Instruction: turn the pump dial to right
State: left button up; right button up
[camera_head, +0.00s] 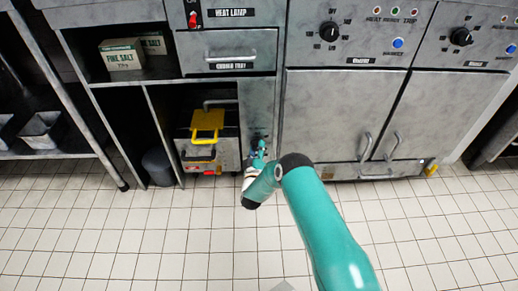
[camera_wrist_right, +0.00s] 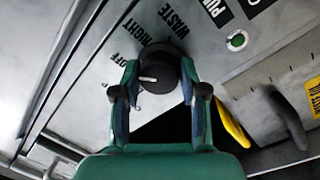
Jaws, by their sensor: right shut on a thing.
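The pump dial (camera_wrist_right: 158,66) is a round black knob on a grey metal panel, seen in the right wrist view. Labels reading OFF, RIGHT and WASTE stand around it. A short white mark on its face lies toward the left of the picture, on the OFF side. My right gripper (camera_wrist_right: 158,88) is shut on the dial, one finger on each side. In the head view my right gripper (camera_head: 257,156) reaches the narrow panel low in the cabinet, and the arm mostly hides the dial there. My left gripper is not in view.
A green light (camera_wrist_right: 237,41) sits beside a partly cut PUMP label. A yellow handle (camera_head: 207,122) stands in the open bay left of the panel. Grey doors (camera_head: 326,112) stand to the right. The tiled floor in front is clear.

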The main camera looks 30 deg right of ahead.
jog(key=shift+d+m, duration=0.1)
jog(key=shift+m, duration=0.3)
jog(key=m, duration=0.4)
jog(key=shift+r+b, duration=0.1)
jog(key=shift+b, duration=0.2)
jog(key=shift+r+m+y+b, duration=0.1)
jog(key=shift+m+y+b, duration=0.3)
jog(key=shift+m, duration=1.8)
jog(key=shift+d, duration=0.1)
jog(key=o, duration=1.1)
jog(key=shift+o, duration=0.2)
